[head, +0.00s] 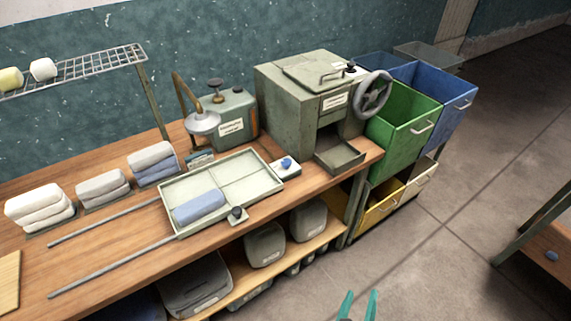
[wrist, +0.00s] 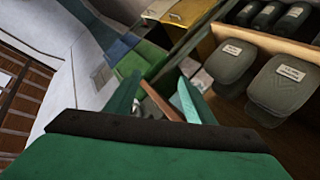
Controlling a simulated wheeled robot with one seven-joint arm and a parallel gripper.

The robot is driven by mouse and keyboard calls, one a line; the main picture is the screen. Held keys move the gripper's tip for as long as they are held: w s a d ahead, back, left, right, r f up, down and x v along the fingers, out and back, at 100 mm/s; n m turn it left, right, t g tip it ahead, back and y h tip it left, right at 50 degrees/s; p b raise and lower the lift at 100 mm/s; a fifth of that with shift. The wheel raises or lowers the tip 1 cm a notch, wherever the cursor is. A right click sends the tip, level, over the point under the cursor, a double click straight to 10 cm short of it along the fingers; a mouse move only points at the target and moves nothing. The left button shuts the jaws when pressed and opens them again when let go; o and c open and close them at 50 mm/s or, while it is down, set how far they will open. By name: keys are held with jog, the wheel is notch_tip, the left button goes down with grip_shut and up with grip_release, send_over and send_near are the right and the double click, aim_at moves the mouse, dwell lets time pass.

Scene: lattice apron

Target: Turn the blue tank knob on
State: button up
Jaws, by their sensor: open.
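A small blue knob (head: 287,163) sits on a pale square plate at the right end of the tray on the workbench. A green-grey tank (head: 234,115) with a dark knob on top and a curved brass pipe stands behind the tray. I cannot tell from the picture how the blue knob is turned. My gripper (head: 358,305) shows only as two teal fingertips at the bottom edge of the head view, in front of the bench and well apart from the knob. In the wrist view my gripper (wrist: 158,98) is open, with nothing seen held. The blue knob is not seen there.
A pale tray (head: 250,166) holds a blue folded cloth (head: 198,206); a dark knob (head: 237,214) sits at its front corner. A press with a handwheel (head: 372,95) and green and blue bins (head: 405,118) stand right. Grey containers (head: 265,245) fill the lower shelf.

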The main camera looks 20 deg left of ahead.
jog(key=w+d+r+m+g+h, duration=0.1)
jog(key=w+d+r+h, duration=0.15)
jog(key=w, duration=0.75)
jog(key=w+d+r+g+h, duration=0.1)
jog(key=w+r, duration=0.2)
jog(key=w, duration=0.7)
notch_tip(320, 180, up, 19)
jog(key=n+g+y, duration=0.1)
jog(key=g+y, duration=0.7)
send_over(286, 162)
jog(key=s+d, duration=0.2)
jog(key=s, duration=0.2)
jog(key=x, duration=0.9)
jog(key=shift+w+d+f, duration=0.1)
jog(key=shift+w+f, duration=0.05)
jog(key=shift+f, duration=0.2)
jog(key=c, duration=1)
